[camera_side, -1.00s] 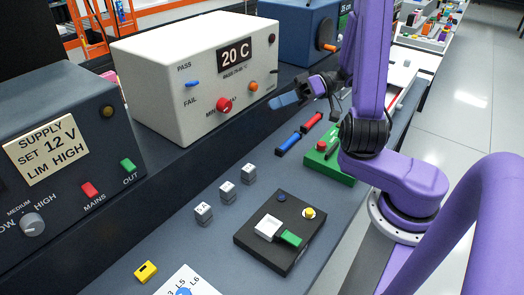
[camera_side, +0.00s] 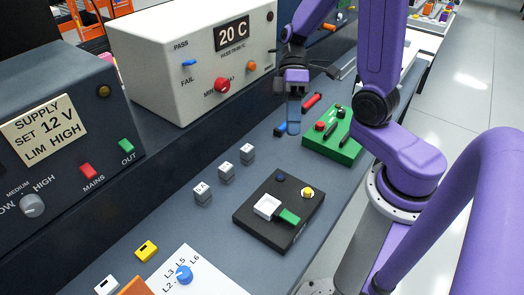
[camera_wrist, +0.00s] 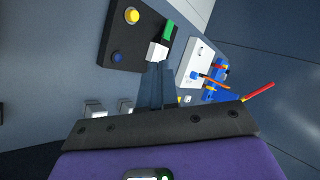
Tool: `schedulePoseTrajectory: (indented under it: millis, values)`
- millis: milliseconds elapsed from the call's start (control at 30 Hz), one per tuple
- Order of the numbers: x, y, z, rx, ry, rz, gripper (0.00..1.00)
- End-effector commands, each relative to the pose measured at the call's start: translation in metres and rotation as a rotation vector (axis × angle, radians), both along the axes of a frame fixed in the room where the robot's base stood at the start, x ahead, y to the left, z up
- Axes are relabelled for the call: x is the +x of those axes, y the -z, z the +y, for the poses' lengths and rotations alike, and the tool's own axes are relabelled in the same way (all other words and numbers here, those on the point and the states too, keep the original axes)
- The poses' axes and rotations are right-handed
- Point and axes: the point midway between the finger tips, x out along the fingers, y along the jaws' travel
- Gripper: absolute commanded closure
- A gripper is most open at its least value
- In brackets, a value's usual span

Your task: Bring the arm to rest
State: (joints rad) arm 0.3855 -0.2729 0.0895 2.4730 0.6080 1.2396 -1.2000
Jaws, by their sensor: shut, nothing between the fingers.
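My gripper (camera_side: 294,118) hangs pointing down over the bench in the side view, above the area between the grey blocks and the green box. Its fingers are together and hold nothing. In the wrist view the closed fingers (camera_wrist: 161,88) point toward the black board (camera_wrist: 127,40), which carries a white block and a green piece. In the side view that board (camera_side: 248,228) lies to the front of my gripper, apart from it.
Several grey blocks (camera_side: 227,172) stand in a row left of the black board. A green box (camera_side: 333,146) stands near my arm. The white 20 C instrument (camera_side: 160,65) and the dark supply unit (camera_side: 55,115) line the back. A blue-knobbed white panel (camera_side: 205,262) lies in front.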

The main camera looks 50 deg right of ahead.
Motion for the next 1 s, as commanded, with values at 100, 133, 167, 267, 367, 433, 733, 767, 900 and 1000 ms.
schedulePoseTrajectory:
  millis: [100, 133, 167, 267, 367, 433, 733, 767, 900, 1000]
  values:
    - [-0.013, 0.002, 0.000, -0.094, -0.075, 0.000, 1.00]
    - [-0.016, 0.002, -0.001, -0.117, -0.090, -0.002, 1.00]
    - [-0.019, 0.003, -0.001, -0.140, -0.106, -0.005, 1.00]
    - [-0.028, 0.004, -0.003, -0.215, -0.154, -0.021, 1.00]
    - [-0.036, 0.005, -0.004, -0.285, -0.198, -0.048, 1.00]
    - [-0.041, 0.006, -0.005, -0.332, -0.226, -0.072, 1.00]
    - [-0.060, 0.004, -0.007, -0.487, -0.315, -0.222, 1.00]
    - [-0.062, 0.004, -0.007, -0.498, -0.323, -0.241, 1.00]
    - [-0.071, 0.001, -0.005, -0.538, -0.349, -0.331, 1.00]
    - [-0.077, -0.001, -0.002, -0.551, -0.363, -0.400, 1.00]
